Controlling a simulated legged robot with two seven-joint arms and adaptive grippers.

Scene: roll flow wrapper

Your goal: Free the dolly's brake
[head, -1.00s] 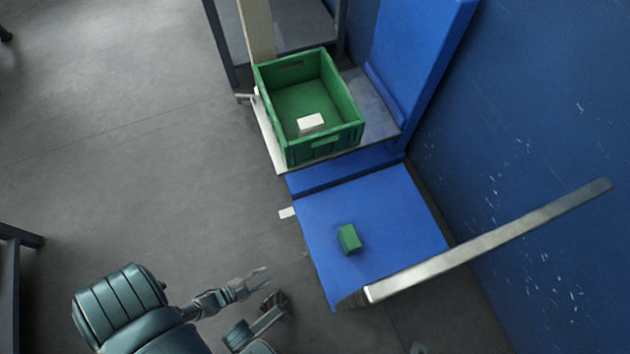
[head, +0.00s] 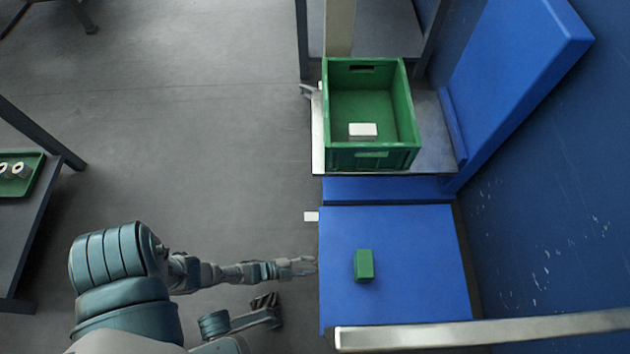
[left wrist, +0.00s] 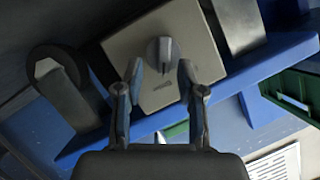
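A blue machine body with a flat blue top (head: 410,235) stands right of my left gripper (head: 303,266), which is at its left edge in the head view. In the left wrist view a pale square plate (left wrist: 190,88) carries a grey knob (left wrist: 163,52) with a light stripe. My left gripper (left wrist: 159,72) is open, its two fingers apart on either side of the knob; whether they touch it cannot be told. I cannot single out the dolly or its brake for certain.
A green crate (head: 405,95) with a white block (head: 362,130) stands on a metal shelf behind the blue top. A green block (head: 363,266) lies on the top. A metal bar (head: 480,330) crosses in front. A table (head: 45,225) stands left; the floor between is clear.

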